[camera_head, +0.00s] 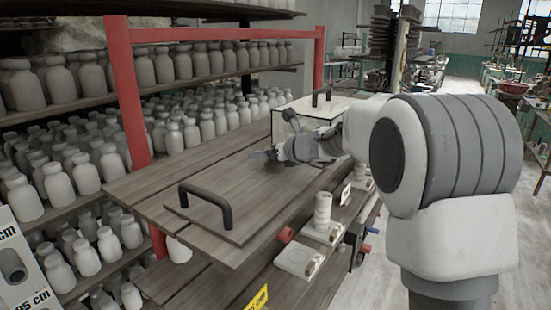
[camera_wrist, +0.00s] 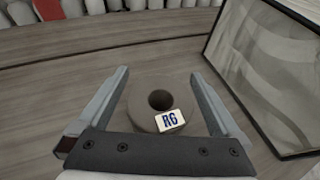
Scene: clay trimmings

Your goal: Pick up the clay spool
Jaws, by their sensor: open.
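The clay spool (camera_wrist: 146,86) shows in the wrist view as a round grey-brown piece with a dark hole in its top. A small white tag (camera_wrist: 170,121) marked R6 is on its near side. My gripper (camera_wrist: 160,73) is open, with one finger on each side of the spool and visible gaps between. Whether the fingers reach down to its height I cannot tell. In the head view my gripper (camera_head: 262,154) is low over the wooden shelf board, and I cannot make out the spool there.
A glass-sided box (camera_head: 308,113) with a dark handle stands close beside my gripper. A board with a black handle (camera_head: 207,203) lies nearer on the wooden surface. White bottles (camera_head: 175,138) fill the racks at left. A red post (camera_head: 127,95) stands there. Pale stacked pieces (camera_head: 322,214) sit lower right.

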